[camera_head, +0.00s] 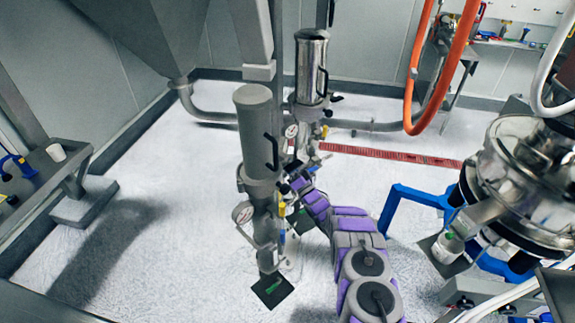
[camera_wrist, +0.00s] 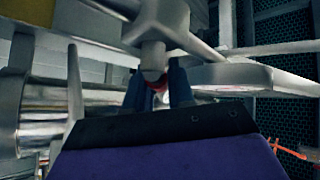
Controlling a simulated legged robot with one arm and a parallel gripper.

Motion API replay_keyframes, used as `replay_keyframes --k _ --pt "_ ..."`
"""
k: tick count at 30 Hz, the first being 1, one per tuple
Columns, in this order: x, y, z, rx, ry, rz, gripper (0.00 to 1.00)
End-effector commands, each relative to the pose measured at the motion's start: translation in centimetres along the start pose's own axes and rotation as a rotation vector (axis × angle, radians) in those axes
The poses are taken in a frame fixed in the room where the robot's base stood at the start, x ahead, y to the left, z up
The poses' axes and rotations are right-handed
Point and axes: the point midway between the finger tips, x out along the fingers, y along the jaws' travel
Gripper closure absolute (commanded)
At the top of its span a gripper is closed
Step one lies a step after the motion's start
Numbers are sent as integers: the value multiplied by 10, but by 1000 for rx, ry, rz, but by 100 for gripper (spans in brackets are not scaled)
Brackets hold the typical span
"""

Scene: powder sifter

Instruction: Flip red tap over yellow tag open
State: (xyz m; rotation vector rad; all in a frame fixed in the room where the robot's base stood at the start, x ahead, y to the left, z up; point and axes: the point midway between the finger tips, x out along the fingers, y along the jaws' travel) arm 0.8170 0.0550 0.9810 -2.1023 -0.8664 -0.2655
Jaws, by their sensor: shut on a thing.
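In the wrist view, the two dark fingers of my gripper (camera_wrist: 155,80) are closed around a small red piece (camera_wrist: 161,88), which I take to be the red tap. Only a sliver of it shows between the fingers, just under a rounded grey metal fitting (camera_wrist: 154,58). A dull yellow patch (camera_wrist: 14,8) sits at the top left corner; I cannot tell if it is the yellow tag. In the head view, my purple and grey arm reaches to the piping beside the front steel cylinder (camera_head: 254,130). The tap and fingertips are too small to make out there.
A second, shinier cylinder (camera_head: 311,68) stands behind the front one. A pressure gauge (camera_head: 242,213) sticks out at left. A blue frame (camera_head: 405,205) and the steel sifter (camera_head: 515,165) stand to the right. The pale floor (camera_head: 150,220) at left is clear.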

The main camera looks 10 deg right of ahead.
Motion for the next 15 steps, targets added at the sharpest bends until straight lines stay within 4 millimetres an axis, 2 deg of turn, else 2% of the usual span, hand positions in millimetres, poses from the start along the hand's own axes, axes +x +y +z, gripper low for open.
replay_keyframes --k 8,9,15 --pt "-2 1 2 3 -3 4 100" --pt "-2 1 2 3 -3 4 74" --pt "-1 1 1 2 -2 2 57"
